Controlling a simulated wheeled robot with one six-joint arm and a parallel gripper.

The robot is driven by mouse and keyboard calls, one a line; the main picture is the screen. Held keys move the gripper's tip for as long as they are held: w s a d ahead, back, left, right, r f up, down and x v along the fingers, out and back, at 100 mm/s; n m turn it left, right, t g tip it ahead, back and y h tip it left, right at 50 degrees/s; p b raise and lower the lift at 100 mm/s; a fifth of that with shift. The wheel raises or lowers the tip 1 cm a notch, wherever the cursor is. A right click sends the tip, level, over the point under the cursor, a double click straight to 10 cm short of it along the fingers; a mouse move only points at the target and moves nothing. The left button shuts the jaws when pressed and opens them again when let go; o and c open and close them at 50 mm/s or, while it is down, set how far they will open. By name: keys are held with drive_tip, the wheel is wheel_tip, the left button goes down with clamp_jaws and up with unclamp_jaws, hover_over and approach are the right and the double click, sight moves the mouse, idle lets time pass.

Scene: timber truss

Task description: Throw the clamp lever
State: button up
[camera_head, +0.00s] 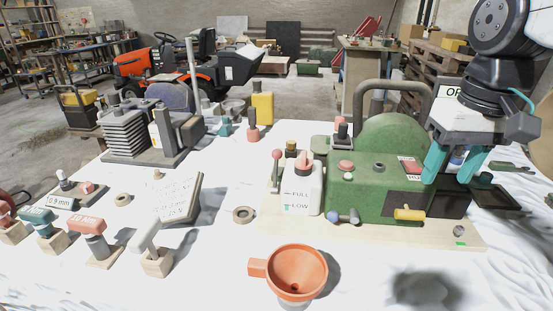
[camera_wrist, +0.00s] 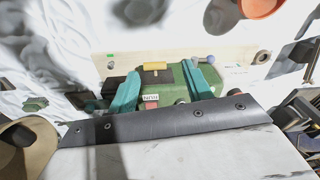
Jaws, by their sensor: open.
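A green machine (camera_head: 375,180) stands on a pale wooden board at the right of the white-covered table. On its front sits a short yellow handle (camera_head: 408,213), and to its left a small lever with a blue knob (camera_head: 335,217). A red-knobbed lever (camera_head: 277,156) stands at its left. I cannot tell which is the clamp lever. My gripper (camera_head: 453,168), with teal fingers, is open and empty above the machine's right end. In the wrist view the yellow handle (camera_wrist: 154,66) appears between the finger lines, apart from both fingers.
An orange funnel (camera_head: 297,270) stands in front of the board. Stamps on wooden blocks (camera_head: 95,248) and a tilted sign (camera_head: 172,195) stand at the left. A grey curved handle (camera_head: 393,88) rises behind the machine.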

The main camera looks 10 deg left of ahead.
drive_tip(key=w+a+n, duration=0.2)
drive_tip(key=w+a, duration=0.6)
drive_tip(key=w, duration=0.4)
drive_tip(key=n+g, duration=0.1)
drive_tip(key=n, duration=0.2)
hover_over(277, 152)
drive_tip(key=w, duration=0.1)
drive_tip(key=shift+y, duration=0.3)
drive_tip(key=f, duration=0.9)
drive_tip(key=shift+w+d+f, duration=0.15)
drive_tip(key=shift+d+f, duration=0.05)
drive_tip(key=shift+d, duration=0.15)
drive_tip(key=shift+a+f, duration=0.2)
drive_tip(key=shift+f, duration=0.1)
drive_tip(key=f, duration=0.7)
drive_tip(key=shift+s+a+f, duration=0.15)
drive_tip(key=shift+s+a, duration=0.05)
drive_tip(key=shift+a, duration=0.1)
